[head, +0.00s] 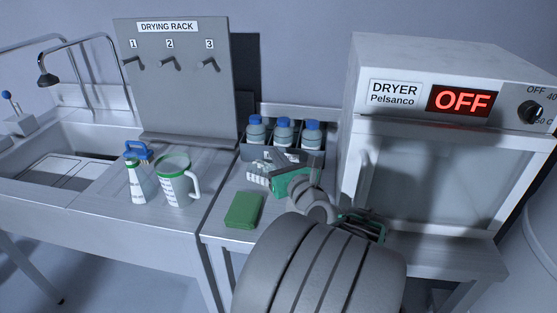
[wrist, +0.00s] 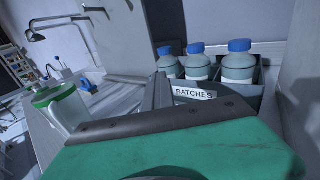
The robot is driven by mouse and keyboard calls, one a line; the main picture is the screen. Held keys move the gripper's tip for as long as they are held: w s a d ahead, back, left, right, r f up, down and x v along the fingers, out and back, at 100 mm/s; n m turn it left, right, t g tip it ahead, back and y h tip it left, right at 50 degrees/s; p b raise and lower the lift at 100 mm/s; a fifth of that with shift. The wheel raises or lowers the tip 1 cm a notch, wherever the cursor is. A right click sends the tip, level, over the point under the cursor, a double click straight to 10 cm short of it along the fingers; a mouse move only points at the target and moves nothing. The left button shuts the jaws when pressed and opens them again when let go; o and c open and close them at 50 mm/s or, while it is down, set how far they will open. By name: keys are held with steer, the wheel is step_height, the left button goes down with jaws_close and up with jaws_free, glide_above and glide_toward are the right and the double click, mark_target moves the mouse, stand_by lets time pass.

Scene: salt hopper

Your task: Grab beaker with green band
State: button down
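The beaker with a green band (head: 176,184) is a white cup with a side handle and a green band at its rim. It stands upright on the steel counter in front of the drying rack. In the wrist view the beaker (wrist: 62,108) is at the left, partly cut off by my gripper's body. My gripper (head: 262,170) is over the counter to the right of the beaker, in front of the bottle bin, and apart from the beaker. The grey fingers (wrist: 158,92) are foreshortened, so their opening is unclear. I see nothing held in them.
A conical flask (head: 136,184) with green at its neck stands left of the beaker, a blue-handled item (head: 138,151) behind. A green pad (head: 243,210) lies nearby. Blue-capped bottles (head: 284,132) fill a bin labelled BATCHES. The dryer (head: 440,175) stands right, the sink (head: 60,165) left.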

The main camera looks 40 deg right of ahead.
steer(key=s+a+r+p, duration=0.2)
steer(key=s+a+r, duration=0.5)
steer(key=a, duration=0.3)
steer(key=shift+r, duration=0.65)
steer(key=shift+c, duration=2.2)
jaws_free()
